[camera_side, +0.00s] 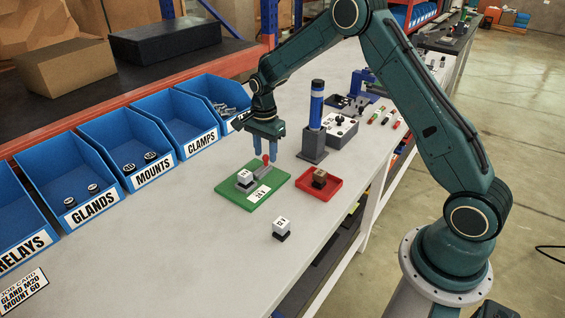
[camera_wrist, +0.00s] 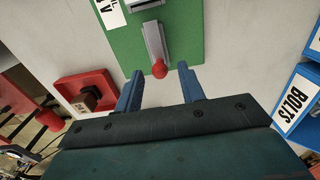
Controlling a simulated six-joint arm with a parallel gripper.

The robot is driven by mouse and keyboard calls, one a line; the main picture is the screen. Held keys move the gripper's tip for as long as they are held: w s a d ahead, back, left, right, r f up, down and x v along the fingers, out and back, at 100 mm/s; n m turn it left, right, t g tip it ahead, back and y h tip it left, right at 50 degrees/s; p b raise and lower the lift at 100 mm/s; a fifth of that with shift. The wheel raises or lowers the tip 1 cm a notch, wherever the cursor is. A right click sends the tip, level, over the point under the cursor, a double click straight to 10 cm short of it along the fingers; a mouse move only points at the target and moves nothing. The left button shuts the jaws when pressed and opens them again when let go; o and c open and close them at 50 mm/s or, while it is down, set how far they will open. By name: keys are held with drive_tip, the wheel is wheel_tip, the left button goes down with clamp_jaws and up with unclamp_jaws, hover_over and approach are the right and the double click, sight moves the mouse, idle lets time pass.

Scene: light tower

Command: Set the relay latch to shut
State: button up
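The latch is a grey lever with a red knob (camera_side: 265,158); the knob also shows in the wrist view (camera_wrist: 159,69). It is mounted on a green board (camera_side: 233,195) with a white label (camera_side: 259,194). A white-topped relay (camera_side: 244,176) sits on the board beside the lever. My gripper (camera_wrist: 160,72) points down over the board's far edge, with its two blue fingers apart. In the wrist view the red knob appears in the gap between the fingertips; contact cannot be made out. The lever's exact setting is hard to tell.
A red tray (camera_side: 335,188) holds a brown block (camera_side: 320,177). Another white-topped relay (camera_side: 281,227) stands on the bench nearby. A grey stand with a blue cylinder (camera_side: 316,105) rises close behind. Blue bins (camera_side: 127,153) line the left.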

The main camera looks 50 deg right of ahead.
sight(259, 170)
drive_tip(key=shift+f, duration=0.25)
clamp_jaws()
drive_tip(key=shift+a, duration=1.4)
drive_tip(key=shift+c, duration=0.7)
unclamp_jaws()
drive_tip(key=shift+a, duration=0.1)
drive_tip(key=shift+o, duration=0.7)
drive_tip(key=shift+r, duration=0.1)
